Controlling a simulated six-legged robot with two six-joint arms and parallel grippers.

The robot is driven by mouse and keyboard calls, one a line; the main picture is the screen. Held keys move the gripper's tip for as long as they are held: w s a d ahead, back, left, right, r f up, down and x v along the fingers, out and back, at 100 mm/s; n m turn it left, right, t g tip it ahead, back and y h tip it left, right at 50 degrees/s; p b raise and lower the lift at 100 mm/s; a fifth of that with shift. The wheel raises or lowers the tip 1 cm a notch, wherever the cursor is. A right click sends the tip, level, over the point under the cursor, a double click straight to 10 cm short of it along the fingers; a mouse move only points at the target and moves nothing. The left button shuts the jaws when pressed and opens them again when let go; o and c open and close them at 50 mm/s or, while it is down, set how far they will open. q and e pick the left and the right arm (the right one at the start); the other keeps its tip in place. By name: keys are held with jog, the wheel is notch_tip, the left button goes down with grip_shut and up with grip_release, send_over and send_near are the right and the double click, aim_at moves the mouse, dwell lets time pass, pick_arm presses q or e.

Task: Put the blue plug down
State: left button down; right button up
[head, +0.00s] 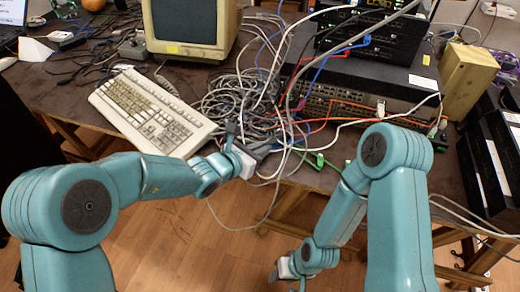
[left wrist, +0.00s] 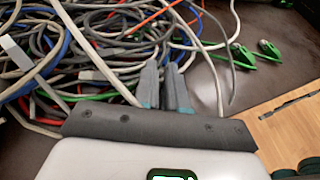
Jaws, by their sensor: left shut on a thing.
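My left gripper (head: 260,150) is at the front edge of the cable heap, right of the keyboard. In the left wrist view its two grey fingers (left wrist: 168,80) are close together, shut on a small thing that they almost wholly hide. I take it for the blue plug, but its colour and shape do not show. Cables of the heap lie close around and beyond the fingertips. My right gripper (head: 285,270) hangs low over the wooden floor, away from the table top. Its fingers are too small and cut off to tell whether they are open.
The tangled cables (head: 240,100) fill the middle of the table. A beige keyboard (head: 150,112) and a monitor (head: 190,25) stand to the left, stacked network devices (head: 370,75) to the right. Green plugs (left wrist: 240,55) lie on bare dark table near its front edge.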

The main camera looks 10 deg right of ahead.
pick_arm(q)
jog(key=shift+s+f+b, duration=0.1)
jog(key=shift+f+b, duration=0.25)
jog(key=shift+b, duration=0.05)
jog(key=c, duration=1.2)
grip_release()
jog(key=shift+f, duration=0.1)
